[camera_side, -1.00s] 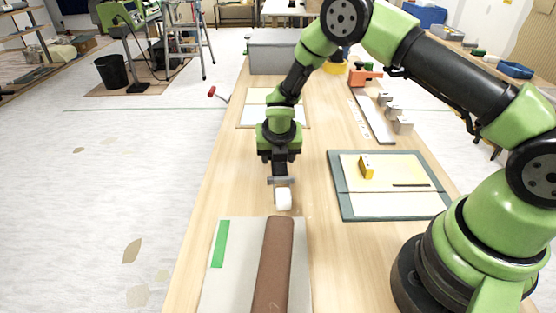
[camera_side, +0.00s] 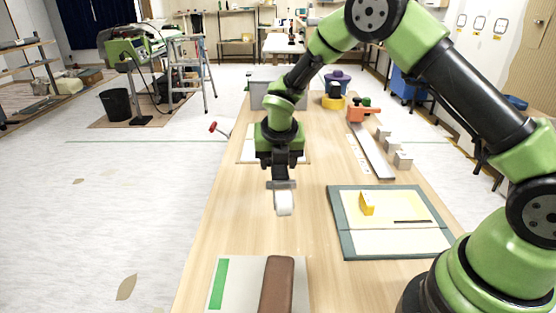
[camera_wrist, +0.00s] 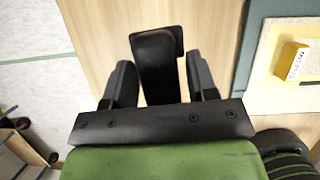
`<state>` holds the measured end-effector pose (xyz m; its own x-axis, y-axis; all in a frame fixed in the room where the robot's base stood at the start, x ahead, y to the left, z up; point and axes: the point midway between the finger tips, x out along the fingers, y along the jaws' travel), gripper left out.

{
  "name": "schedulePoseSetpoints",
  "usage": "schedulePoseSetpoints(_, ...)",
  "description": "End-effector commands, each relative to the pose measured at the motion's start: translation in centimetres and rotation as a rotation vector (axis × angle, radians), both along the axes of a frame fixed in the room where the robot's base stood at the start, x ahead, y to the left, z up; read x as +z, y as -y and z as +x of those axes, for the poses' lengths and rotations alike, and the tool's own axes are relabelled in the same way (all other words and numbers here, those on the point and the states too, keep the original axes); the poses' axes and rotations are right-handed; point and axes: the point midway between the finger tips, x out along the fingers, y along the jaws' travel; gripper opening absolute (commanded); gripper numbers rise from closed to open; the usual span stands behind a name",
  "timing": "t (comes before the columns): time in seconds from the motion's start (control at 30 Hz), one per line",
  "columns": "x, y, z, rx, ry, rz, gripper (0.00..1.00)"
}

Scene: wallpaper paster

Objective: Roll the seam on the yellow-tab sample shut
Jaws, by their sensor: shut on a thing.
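My gripper (camera_side: 281,178) is shut on a roller with a white wheel (camera_side: 284,203), over the bare middle of the bench. In the wrist view, its dark handle (camera_wrist: 158,65) sits between the two fingers. A green-edged board (camera_side: 338,235) to the right carries a pale yellow and cream sample (camera_side: 395,241), apart from the roller. A yellow block (camera_side: 367,204) stands on this sample and also shows in the wrist view (camera_wrist: 291,61). A dark strip (camera_side: 412,221) lies near the join of its two tones. I cannot tell whether the seam is open.
A sheet with a green strip (camera_side: 219,283) and a brown roll (camera_side: 277,286) lies at the front. Another pale sheet (camera_side: 248,150) is behind my gripper. Metal blocks (camera_side: 402,160) and an orange tool (camera_side: 362,113) are at the back right.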

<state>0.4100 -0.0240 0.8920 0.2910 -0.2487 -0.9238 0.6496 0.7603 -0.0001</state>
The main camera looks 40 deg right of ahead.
Motion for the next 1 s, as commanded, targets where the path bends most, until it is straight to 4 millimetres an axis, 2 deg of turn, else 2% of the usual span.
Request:
schedulePoseSetpoints(0.07, 0.7, 0.0, 0.1, 0.0, 0.008, -0.004, 0.22)
schedulePoseSetpoints(0.17, 2.8, 0.0, 0.1, 0.0, 0.025, -0.014, 0.22)
schedulePoseSetpoints(0.4, 10.6, -0.1, 0.1, 0.001, 0.085, -0.063, 0.22)
schedulePoseSetpoints(0.67, 16.8, 0.0, 0.1, 0.0, 0.132, -0.106, 0.22)
schedulePoseSetpoints(0.7, 17.1, 0.2, -0.1, -0.01, 0.132, -0.112, 0.22)
schedulePoseSetpoints(1.0, 15.3, 4.8, -3.1, -0.247, 0.163, -0.184, 0.22)
